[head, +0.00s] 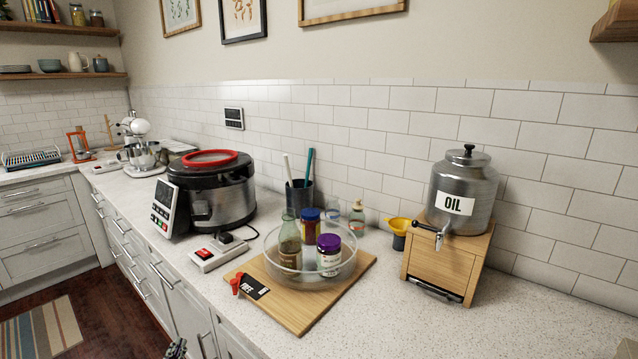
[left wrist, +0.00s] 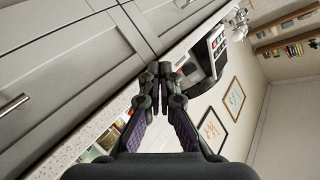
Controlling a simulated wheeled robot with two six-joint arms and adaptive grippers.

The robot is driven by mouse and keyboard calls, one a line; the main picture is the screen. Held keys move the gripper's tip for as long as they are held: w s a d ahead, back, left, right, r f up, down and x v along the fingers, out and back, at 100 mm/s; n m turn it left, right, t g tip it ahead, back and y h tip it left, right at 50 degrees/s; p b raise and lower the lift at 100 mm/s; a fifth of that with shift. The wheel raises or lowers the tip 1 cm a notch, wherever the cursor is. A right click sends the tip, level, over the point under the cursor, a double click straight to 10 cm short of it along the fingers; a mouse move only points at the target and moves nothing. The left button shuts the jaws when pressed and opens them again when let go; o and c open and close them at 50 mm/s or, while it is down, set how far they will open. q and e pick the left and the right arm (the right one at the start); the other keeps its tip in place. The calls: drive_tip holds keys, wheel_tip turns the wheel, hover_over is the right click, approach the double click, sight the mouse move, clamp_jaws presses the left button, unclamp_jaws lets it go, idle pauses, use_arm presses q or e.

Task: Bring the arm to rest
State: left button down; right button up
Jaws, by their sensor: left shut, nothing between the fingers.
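My left gripper (head: 176,349) shows only as a small dark tip at the bottom edge of the head view, in front of the cabinet doors and below the counter edge. In the left wrist view my left gripper (left wrist: 156,80) is shut and empty, its dark fingers together. The wrist view is tilted, with grey cabinet fronts (left wrist: 70,70) at the left and the counter edge beyond the fingers. My right gripper is not in view.
The counter (head: 420,315) holds a wooden board (head: 310,318) with a clear round bin (head: 350,262) of bottles and jars, a cooker (head: 220,205), a switch box (head: 218,252) and an oil dispenser (head: 465,185) on a wooden stand. The floor (head: 110,310) at left is open.

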use_arm(q)
drive_tip(key=s+d+f+n+g+h, duration=0.1)
drive_tip(key=s+d+f+g, duration=0.2)
drive_tip(key=s, duration=0.4)
drive_tip(key=s+d+f+n+g+h, duration=0.1)
drive_tip(key=s+d+f+g, duration=0.25)
drive_tip(key=s, duration=0.45)
drive_tip(key=s+d+f+n+g+h, duration=0.1)
drive_tip(key=s+d+f+g, duration=0.2)
drive_tip(key=s, duration=0.4)
drive_tip(key=a+f+g+p, duration=0.1)
drive_tip(key=a+f, duration=0.1)
drive_tip(key=f, duration=0.9)
drive_tip(key=a+f+g+p, duration=0.1)
drive_tip(key=a+f, duration=0.1)
drive_tip(key=f, duration=0.9)
drive_tip(key=s+a+f+g+p, duration=0.1)
drive_tip(key=s+f, duration=1.6)
drive_tip(key=s, duration=0.3)
drive_tip(key=shift+s+f+n, duration=0.3)
drive_tip(key=shift+s, duration=0.05)
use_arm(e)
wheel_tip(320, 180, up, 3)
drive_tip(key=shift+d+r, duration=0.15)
use_arm(q)
drive_tip(key=shift+a+g, duration=0.1)
drive_tip(key=shift+g, duration=0.15)
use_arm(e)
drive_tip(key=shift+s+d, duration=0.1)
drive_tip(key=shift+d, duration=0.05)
